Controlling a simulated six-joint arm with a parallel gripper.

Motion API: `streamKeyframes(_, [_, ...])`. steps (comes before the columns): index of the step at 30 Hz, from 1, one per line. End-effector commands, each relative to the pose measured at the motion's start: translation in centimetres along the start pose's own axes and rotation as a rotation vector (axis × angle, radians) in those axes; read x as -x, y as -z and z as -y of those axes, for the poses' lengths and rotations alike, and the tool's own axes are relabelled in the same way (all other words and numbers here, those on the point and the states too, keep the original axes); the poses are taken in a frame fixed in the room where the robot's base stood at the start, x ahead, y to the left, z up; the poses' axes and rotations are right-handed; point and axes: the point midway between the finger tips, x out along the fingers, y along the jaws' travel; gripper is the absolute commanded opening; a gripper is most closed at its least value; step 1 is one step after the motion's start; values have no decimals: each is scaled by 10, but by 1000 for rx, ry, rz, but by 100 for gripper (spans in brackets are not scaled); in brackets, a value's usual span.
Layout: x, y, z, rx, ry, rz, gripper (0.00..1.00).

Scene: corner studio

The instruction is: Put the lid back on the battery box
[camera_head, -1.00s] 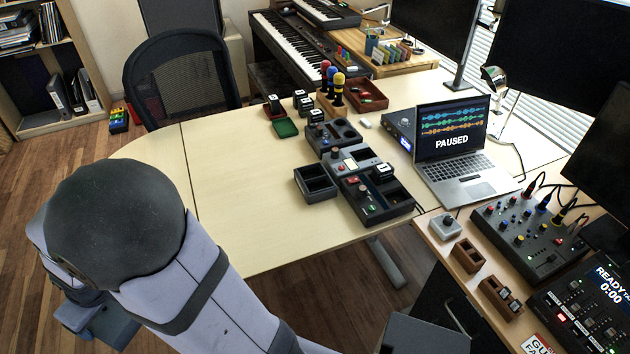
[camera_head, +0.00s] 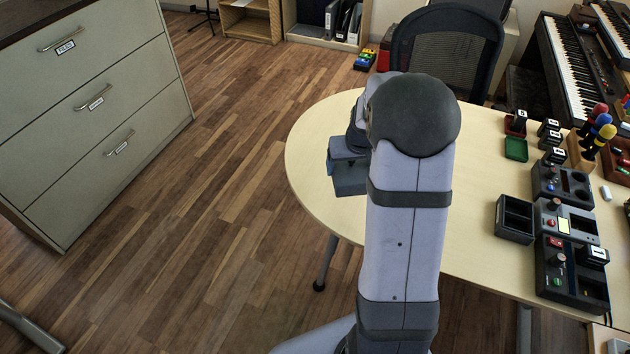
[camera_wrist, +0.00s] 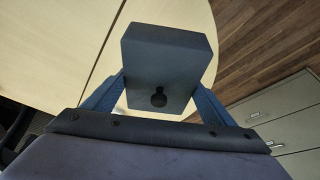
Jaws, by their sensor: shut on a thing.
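My gripper (camera_wrist: 158,95) is shut on a dark grey-blue block (camera_wrist: 165,50) with a small keyhole-shaped mark on its near face. In the head view the gripper end (camera_head: 349,150) is partly hidden behind my arm, over the rounded left end of the table, with the dark block (camera_head: 350,180) showing below it. I cannot tell whether this block is the lid. An open black two-compartment box (camera_head: 502,235) stands on the table to the right, left of the dark devices; I cannot tell whether it is the battery box. A small green tray (camera_head: 516,150) lies farther back.
Dark control boxes (camera_head: 545,265) with knobs and plugs stand in a row at the table's right. Coloured microphones (camera_head: 598,130) stand behind them. The table (camera_head: 470,195) is clear between my arm and the black box. A chair (camera_head: 445,50) is behind the table, a filing cabinet (camera_head: 90,110) far left.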

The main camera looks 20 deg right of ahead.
Motion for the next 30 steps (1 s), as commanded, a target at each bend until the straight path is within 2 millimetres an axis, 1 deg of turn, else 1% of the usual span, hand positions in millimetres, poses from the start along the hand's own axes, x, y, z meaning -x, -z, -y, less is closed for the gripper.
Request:
streamKeyframes(1, [1,6,-26,-34,-13,2,54])
streamKeyframes(4, [0,13,-70,-83,-33,5,54])
streamKeyframes(7, [0,16,-114,-132,-50,8,54])
streamKeyframes(8, [0,16,-128,-145,-55,7,54])
streamKeyframes(9, [0,15,-145,-163,-62,9,54])
streamKeyframes(11, [1,12,-172,-192,-72,9,54])
streamKeyframes(12, [2,10,-190,-209,-78,9,54])
streamKeyframes(14, [4,5,-216,-235,-87,10,54])
streamKeyframes(15, [6,1,-234,-253,-94,9,54])
streamKeyframes(17, [8,-6,-259,-280,-102,9,54])
streamKeyframes(18, [10,-12,-276,-296,-108,8,54])
streamKeyframes(20, [13,-21,-301,-321,-117,7,54])
streamKeyframes(21, [16,-28,-317,-338,-123,5,54])
streamKeyframes(23, [19,-40,-341,-362,-131,3,54])
streamKeyframes(24, [22,-48,-356,-378,-136,3,54])
streamKeyframes(27, [29,-69,-390,-413,-149,-2,54])
streamKeyframes(30, [36,-89,-419,-442,-161,-7,54])
